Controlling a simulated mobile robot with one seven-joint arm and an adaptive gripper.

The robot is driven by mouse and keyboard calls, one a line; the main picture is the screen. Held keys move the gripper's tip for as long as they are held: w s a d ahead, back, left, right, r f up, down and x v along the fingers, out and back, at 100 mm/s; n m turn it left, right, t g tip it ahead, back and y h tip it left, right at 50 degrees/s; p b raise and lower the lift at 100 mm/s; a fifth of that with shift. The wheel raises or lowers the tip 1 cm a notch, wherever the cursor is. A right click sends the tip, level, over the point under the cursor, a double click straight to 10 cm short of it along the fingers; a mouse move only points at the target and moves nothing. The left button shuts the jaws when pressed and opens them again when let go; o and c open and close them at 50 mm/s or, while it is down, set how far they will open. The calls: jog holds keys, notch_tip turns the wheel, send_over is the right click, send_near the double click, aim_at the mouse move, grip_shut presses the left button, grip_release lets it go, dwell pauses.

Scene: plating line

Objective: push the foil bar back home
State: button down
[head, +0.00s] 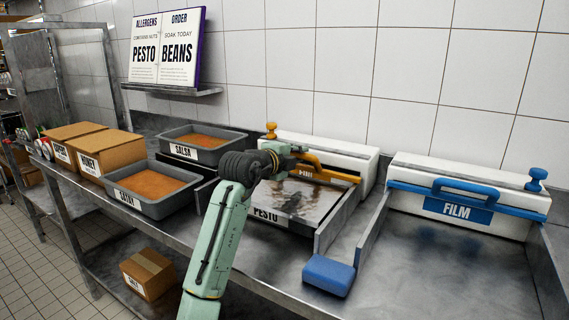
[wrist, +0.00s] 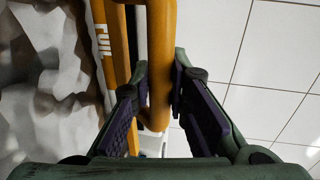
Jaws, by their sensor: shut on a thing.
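The orange foil bar (head: 338,175) lies across the front of the white foil box (head: 365,162) at the back of the bench. In the wrist view the bar, lettered in white, shows with its raised orange handle (wrist: 161,50). My gripper (head: 297,160) is shut on this handle near its left end in the head view. In the wrist view the two fingers (wrist: 160,88) sit on either side of the handle. A shiny crumpled foil sheet (head: 300,194) lies over the PESTO tray in front of the box. My gripper hides the bar's left part in the head view.
An orange knob (head: 271,130) stands at the foil box's left end. The blue-barred FILM box (head: 460,195) is to the right. SALSA (head: 183,152) and SATAY (head: 125,199) trays stand left. A blue block (head: 328,275) sits at the front, with bare steel bench right of it.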

aim_at(301, 166)
jog(key=shift+w+d+r, duration=0.1)
jog(key=shift+w+d, duration=0.7)
jog(key=shift+w, duration=0.3)
jog(key=shift+r, duration=0.1)
jog(key=c, duration=1.8)
grip_release()
jog(key=shift+w+d+f, duration=0.15)
jog(key=shift+w+f, duration=0.05)
jog(key=shift+o, duration=1.3)
jog(key=shift+s, duration=0.1)
jog(key=v, duration=1.2)
